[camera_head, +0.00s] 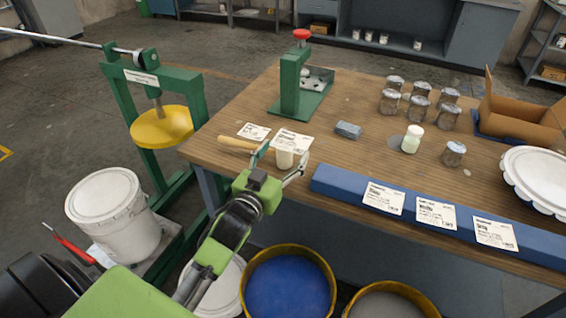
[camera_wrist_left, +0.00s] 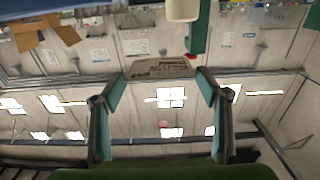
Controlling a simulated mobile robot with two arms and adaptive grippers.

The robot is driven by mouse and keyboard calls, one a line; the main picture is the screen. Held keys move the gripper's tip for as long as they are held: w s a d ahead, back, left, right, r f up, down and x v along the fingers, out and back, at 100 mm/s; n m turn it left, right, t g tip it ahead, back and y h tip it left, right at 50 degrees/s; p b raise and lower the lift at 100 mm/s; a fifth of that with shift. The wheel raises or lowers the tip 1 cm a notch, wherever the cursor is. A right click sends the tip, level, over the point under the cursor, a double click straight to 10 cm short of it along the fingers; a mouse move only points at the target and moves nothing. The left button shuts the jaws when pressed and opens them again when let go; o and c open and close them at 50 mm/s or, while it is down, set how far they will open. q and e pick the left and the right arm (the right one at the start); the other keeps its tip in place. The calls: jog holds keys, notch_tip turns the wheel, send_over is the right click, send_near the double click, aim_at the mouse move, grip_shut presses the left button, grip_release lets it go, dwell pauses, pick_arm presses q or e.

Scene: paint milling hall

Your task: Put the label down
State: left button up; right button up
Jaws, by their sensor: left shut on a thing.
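My left gripper (camera_head: 281,160) reaches over the near left edge of the wooden table. It is shut on a white printed label (camera_head: 293,139), which also shows between the two fingertips in the left wrist view (camera_wrist_left: 160,68). In the head view the label appears just beyond the fingers; whether it touches the table is hard to tell. Another white label (camera_head: 254,132) lies on the table to its left. Three more labels, left (camera_head: 383,198), middle (camera_head: 436,213) and right (camera_head: 494,233), lie on a blue strip (camera_head: 336,184) along the front edge. My right gripper is out of view.
A cream cylinder (camera_head: 285,159) and a wooden handle (camera_head: 237,144) are close to my left gripper. A green press (camera_head: 290,85), a grey block (camera_head: 348,130), a white-capped jar (camera_head: 412,139), several metal-lidded jars (camera_head: 419,107) and a cardboard box (camera_head: 520,122) stand on the table.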

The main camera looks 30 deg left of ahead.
pick_arm(q)
notch_tip(320, 180, down, 3)
jog(key=shift+f, duration=0.1)
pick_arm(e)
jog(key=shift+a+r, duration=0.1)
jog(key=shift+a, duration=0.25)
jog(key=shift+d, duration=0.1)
pick_arm(q)
jog(key=shift+f, duration=0.65)
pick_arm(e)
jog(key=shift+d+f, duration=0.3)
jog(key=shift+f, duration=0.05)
pick_arm(q)
jog(key=o, duration=0.7)
jog(key=shift+r, duration=0.1)
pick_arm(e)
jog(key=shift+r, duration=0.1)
